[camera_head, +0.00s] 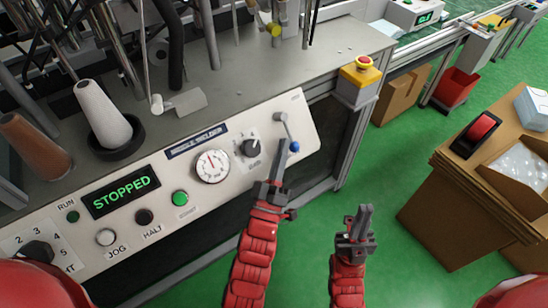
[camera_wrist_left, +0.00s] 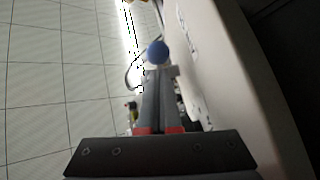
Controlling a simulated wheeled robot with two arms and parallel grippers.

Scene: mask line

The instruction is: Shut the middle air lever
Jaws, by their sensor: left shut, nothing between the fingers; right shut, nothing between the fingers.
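A metal lever (camera_head: 287,131) with a blue ball knob (camera_head: 294,146) is on the right end of the sloped control panel. Its arm runs from the pivot down and slightly right to the ball. My left gripper (camera_head: 282,145) is shut and empty, its tips right beside the ball, on its left in the head view. In the left wrist view, the blue ball (camera_wrist_left: 158,52) shows just past the shut fingertips (camera_wrist_left: 162,72); I cannot tell if they touch. My right gripper (camera_head: 364,209) is shut and empty, low, in front of the machine.
The panel (camera_head: 226,186) carries a gauge, a black knob, buttons and a display reading STOPPED. A red emergency button (camera_head: 363,62) on a yellow box is at the machine's right corner. Cardboard boxes (camera_head: 470,190) stand at right. Green floor is open between them.

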